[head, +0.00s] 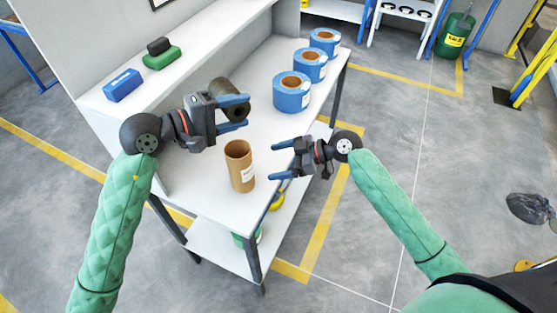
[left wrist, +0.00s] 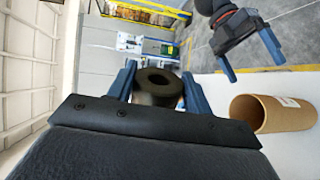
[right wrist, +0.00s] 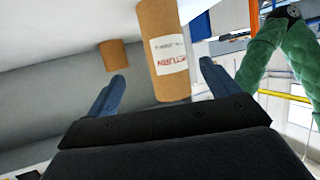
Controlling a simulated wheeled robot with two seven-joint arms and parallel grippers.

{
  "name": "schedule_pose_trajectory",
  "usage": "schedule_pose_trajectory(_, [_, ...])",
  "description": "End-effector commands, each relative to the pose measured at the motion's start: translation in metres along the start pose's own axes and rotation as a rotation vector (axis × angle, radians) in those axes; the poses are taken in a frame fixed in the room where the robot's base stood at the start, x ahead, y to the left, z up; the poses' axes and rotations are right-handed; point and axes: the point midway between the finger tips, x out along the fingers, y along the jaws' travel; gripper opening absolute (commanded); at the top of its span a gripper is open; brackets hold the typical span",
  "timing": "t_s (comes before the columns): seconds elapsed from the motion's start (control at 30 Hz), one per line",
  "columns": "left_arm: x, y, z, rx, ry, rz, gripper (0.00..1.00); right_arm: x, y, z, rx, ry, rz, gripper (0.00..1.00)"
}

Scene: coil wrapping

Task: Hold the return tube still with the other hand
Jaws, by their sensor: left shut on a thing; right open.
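The return tube (head: 240,170) is a brown cardboard cylinder with a white label, standing upright on the white table. In the right wrist view the return tube (right wrist: 163,50) shows between the fingers, its label reading "RETURN". My right gripper (head: 274,160) is open to the right of the tube, fingers pointing at it, with a visible gap. My left gripper (head: 237,113) is shut on a dark coil (head: 227,90), held above the table behind the tube. In the left wrist view the dark coil (left wrist: 157,86) sits between the fingers, its round hole facing the camera.
Several blue rolls (head: 291,92) stand along the table's right side. A blue box (head: 123,86) and a green block with a dark top (head: 161,56) lie on the raised shelf (head: 205,42). The white tabletop (head: 205,185) beside the tube is bare.

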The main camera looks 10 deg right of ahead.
Motion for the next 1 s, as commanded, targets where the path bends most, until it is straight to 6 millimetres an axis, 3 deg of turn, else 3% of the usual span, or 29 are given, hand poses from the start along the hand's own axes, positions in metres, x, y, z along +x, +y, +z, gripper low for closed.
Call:
schedule_pose_trajectory(0.23, [0.0,0.0,0.0,0.001,0.0,0.001,0.23,0.015,-0.006,-0.005,-0.012,0.004,-0.023,0.88])
schedule_pose_trajectory(0.7, [0.0,0.001,0.0,0.001,0.0,0.001,0.23,0.087,-0.007,-0.005,-0.01,0.004,-0.021,0.88])
schedule_pose_trajectory(1.0, [0.0,0.001,0.0,0.001,0.0,0.001,0.23,0.116,-0.007,-0.005,-0.011,0.003,-0.021,0.88])
